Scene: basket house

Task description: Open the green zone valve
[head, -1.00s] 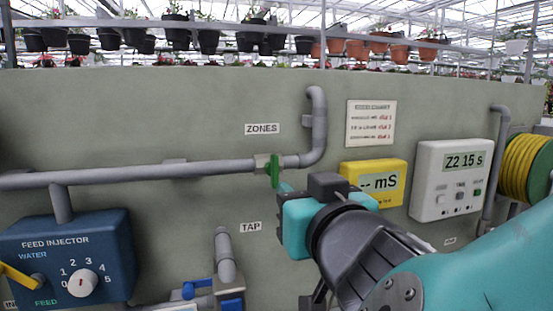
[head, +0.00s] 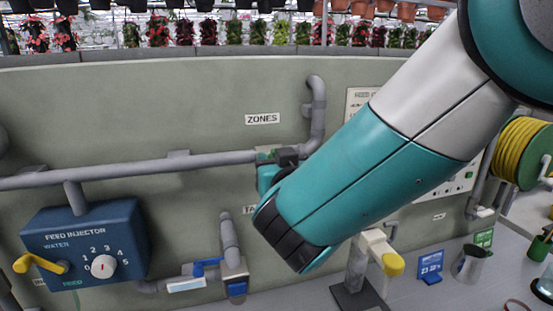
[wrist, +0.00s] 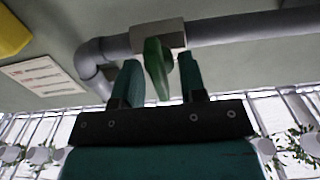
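The green zone valve handle (wrist: 157,65) hangs from a grey valve body (wrist: 160,36) on the pipe in the wrist view. My gripper (wrist: 161,72) is open, with one finger on each side of the handle. A gap shows between the handle and the right finger; the left finger is very close to it, and I cannot tell whether it touches. The handle lies across the pipe's line. In the head view my arm and gripper (head: 270,175) cover most of the valve, below the ZONES sign (head: 262,118).
The grey pipe (head: 120,173) runs along the wall and bends up at the right. A blue feed injector (head: 85,240) and a blue-handled tap (head: 208,266) are at lower left. A yellow hose reel (head: 518,150), jug (head: 471,263) and bench items are at right.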

